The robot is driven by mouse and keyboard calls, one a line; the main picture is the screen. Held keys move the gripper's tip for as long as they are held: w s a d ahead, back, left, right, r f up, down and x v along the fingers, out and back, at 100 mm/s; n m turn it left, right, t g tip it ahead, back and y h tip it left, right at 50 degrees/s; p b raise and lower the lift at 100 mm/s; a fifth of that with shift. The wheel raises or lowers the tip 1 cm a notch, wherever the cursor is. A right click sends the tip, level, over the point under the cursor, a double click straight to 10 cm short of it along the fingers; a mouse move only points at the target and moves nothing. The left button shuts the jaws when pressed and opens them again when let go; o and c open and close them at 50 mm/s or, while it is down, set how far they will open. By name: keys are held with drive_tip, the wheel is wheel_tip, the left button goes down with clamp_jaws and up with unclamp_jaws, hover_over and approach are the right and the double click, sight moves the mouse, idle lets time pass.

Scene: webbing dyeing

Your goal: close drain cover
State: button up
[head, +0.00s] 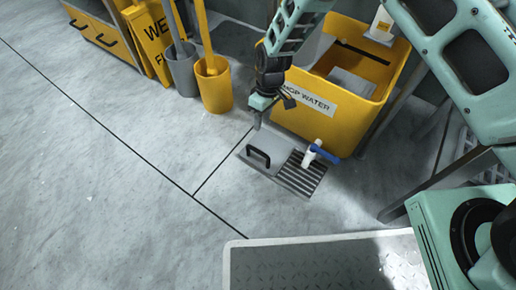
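The drain cover (270,147) is a flat grey plate with a black arched handle (258,157). It lies at floor level in the middle of the head view. The slatted drain grate (302,179) shows uncovered to the right of the plate. My gripper (258,123) points down just above and beyond the cover's far left part. It appears apart from the handle. Its fingertips are small and overlap in this view, so I cannot tell whether they are open. I see nothing held in it.
A yellow bin marked MOP WATER (345,112) stands right behind the drain. Its white tap with a blue handle (322,152) juts over the grate's far side. A yellow bucket (214,88) and grey bucket (184,72) stand back left. Floor left of the drain is clear.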

sight(257, 150)
drive_tip(key=f+b, duration=0.2)
drive_tip(key=f, duration=0.2)
drive_tip(key=s+a+f+b, duration=0.1)
drive_tip(key=f+b, duration=0.1)
drive_tip(key=f, duration=0.2)
drive_tip(key=s+f+b, duration=0.1)
drive_tip(key=f+b, duration=0.1)
drive_tip(key=f, duration=0.3)
drive_tip(key=shift+a, duration=0.3)
clamp_jaws()
